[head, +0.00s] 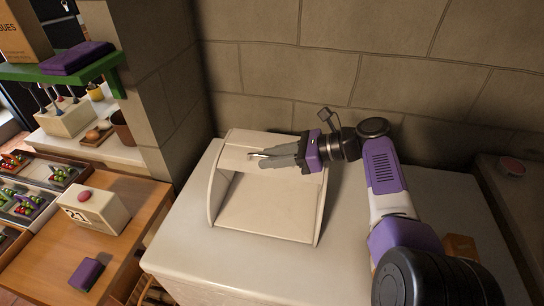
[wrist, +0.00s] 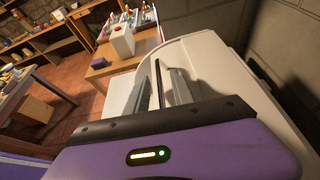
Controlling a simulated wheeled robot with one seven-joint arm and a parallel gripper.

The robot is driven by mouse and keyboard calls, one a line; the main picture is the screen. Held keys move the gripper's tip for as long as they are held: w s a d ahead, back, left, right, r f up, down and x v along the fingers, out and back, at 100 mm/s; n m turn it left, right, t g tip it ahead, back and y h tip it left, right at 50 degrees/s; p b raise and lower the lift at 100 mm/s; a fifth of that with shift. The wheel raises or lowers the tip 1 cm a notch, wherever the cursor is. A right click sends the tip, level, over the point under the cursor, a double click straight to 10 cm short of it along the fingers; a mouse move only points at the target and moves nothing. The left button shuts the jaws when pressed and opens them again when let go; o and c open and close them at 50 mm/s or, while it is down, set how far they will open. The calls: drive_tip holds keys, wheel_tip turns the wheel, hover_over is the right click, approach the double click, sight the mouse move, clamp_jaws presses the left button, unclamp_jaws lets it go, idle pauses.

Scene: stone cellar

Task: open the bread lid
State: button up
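The cream bread bin (head: 213,190) stands on a pale counter against the stone wall. Its front is open in the head view, with the bare inside floor and left side wall showing. The lid (head: 238,158) is up at the top of the bin, with a thin handle (head: 255,155) along it. My gripper (head: 268,158) reaches in from the right at the handle.
The stone wall rises close behind the bin. The pale counter (head: 190,262) has free room in front of it. At left, a lower wooden table (head: 45,250) holds a calendar block (head: 95,212) and a purple box (head: 87,274). A green shelf (head: 60,70) hangs above.

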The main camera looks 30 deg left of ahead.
drive_tip(key=shift+v, duration=3.9)
drive_tip(key=shift+w, duration=0.1)
